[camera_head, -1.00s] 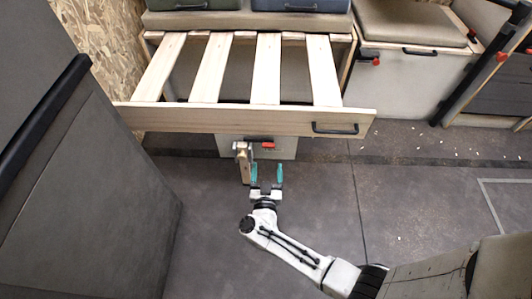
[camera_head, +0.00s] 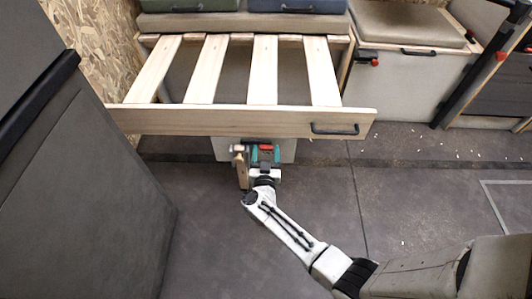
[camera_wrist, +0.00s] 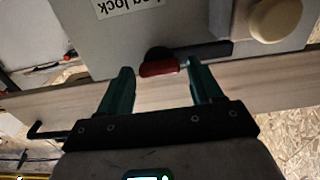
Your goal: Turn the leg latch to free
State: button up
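The leg latch is a dark bar with a red end (camera_wrist: 160,68), on a grey panel (camera_wrist: 105,50) marked "leg lock", which reads upside down in the wrist view. The red end also shows in the head view (camera_head: 265,147), below the slatted frame's front board. My gripper (camera_head: 266,151) is open, its teal fingers on either side of the red end. In the wrist view my gripper (camera_wrist: 160,73) shows gaps between each finger and the red end. The wooden leg (camera_head: 242,168) hangs upright just left of my gripper. The latch's pivot is partly unclear.
The slatted frame (camera_head: 230,121) with a black handle (camera_head: 335,128) juts out above my gripper. A round cream knob (camera_wrist: 275,19) sits beside the latch. A tall grey block (camera_head: 80,200) stands on the left.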

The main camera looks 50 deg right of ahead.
grip_shut()
dwell(0.4)
jog(key=shift+m, duration=0.3)
jog(key=m+p, duration=0.1)
jog(key=m, duration=0.1)
jog(key=shift+m, duration=0.4)
jog(key=m, duration=0.5)
jog(key=shift+s, duration=0.15)
jog(key=m, duration=0.5)
jog(key=shift+d+f, duration=0.1)
jog(key=shift+f, duration=0.1)
jog(key=shift+m+b, duration=0.55)
jog(key=shift+m, duration=1.75)
jog(key=shift+o, duration=1.1)
grip_release()
